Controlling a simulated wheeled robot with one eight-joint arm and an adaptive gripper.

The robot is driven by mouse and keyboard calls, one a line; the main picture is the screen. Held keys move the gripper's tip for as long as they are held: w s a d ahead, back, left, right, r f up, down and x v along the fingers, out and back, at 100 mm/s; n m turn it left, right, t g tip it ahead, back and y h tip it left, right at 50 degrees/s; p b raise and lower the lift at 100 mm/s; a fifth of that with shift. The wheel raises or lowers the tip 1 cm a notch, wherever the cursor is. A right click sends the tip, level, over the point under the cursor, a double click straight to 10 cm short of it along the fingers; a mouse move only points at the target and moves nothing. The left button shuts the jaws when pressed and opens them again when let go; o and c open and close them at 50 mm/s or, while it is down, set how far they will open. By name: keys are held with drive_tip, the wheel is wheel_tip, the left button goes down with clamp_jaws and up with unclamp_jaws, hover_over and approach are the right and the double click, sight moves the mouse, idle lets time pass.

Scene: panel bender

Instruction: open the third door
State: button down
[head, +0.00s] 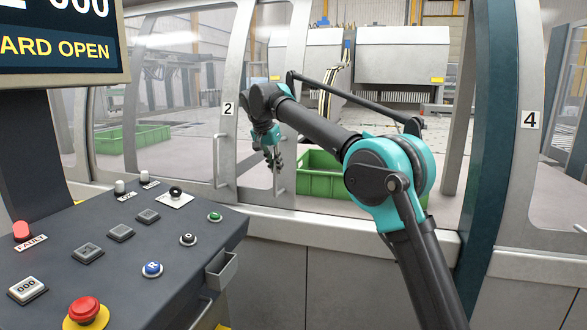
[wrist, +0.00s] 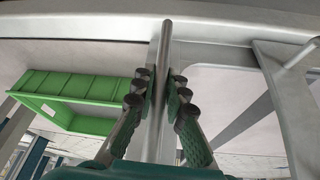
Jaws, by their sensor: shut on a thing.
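The third door (head: 298,40) is the glazed grey-framed panel between the door marked 2 (head: 228,150) and the teal post. It stands slid to the left, with a wide clear opening on its right. Its number is not visible. My gripper (head: 272,157) is at the door's upright bar handle (head: 279,180). In the wrist view, my gripper's fingers (wrist: 160,85) are on both sides of the grey handle (wrist: 166,40), shut on it. My arm hides part of the door frame.
A green crate (head: 320,178) stands inside, behind the opening. A teal post (head: 492,150) and door 4 (head: 530,119) bound it on the right. The control console (head: 120,260) with buttons fills the near left. Its display (head: 60,40) shows "ARD OPEN", cut off at left.

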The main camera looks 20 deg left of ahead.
drive_tip(key=shift+a, duration=1.95)
drive_tip(key=c, duration=1.5)
unclamp_jaws()
drive_tip(key=shift+c, duration=0.2)
drive_tip(key=shift+r, duration=0.1)
drive_tip(key=v, duration=0.7)
drive_tip(key=shift+s+r, duration=0.1)
